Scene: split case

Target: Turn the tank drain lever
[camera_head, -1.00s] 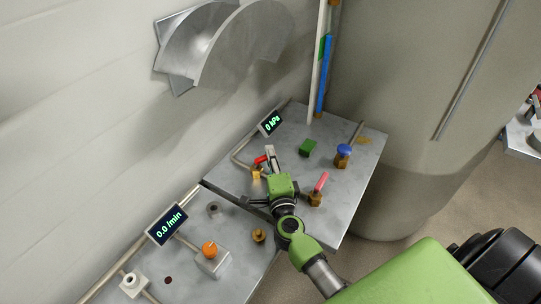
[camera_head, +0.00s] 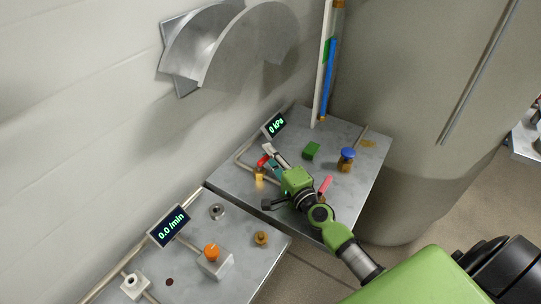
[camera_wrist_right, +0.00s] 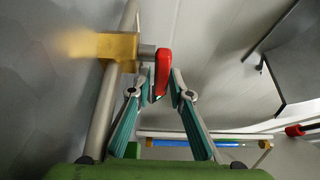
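A red lever (camera_head: 263,160) sits on a brass valve (camera_head: 260,174) on the far metal bench, beside a pipe near the wall. My right gripper (camera_head: 271,158) is at this lever, reaching in from the lower right. In the right wrist view the red lever (camera_wrist_right: 162,72) stands between and just beyond the two fingertips (camera_wrist_right: 162,88), with the brass body (camera_wrist_right: 117,46) to its left. The fingers are apart, and I see no clear grip on the lever. A second, pinkish-red lever (camera_head: 326,185) is partly behind my right gripper. My left gripper is not in view.
The near bench has an orange knob (camera_head: 212,252) and a "0.0 /min" display (camera_head: 169,226). A large tank (camera_head: 410,110) stands behind.

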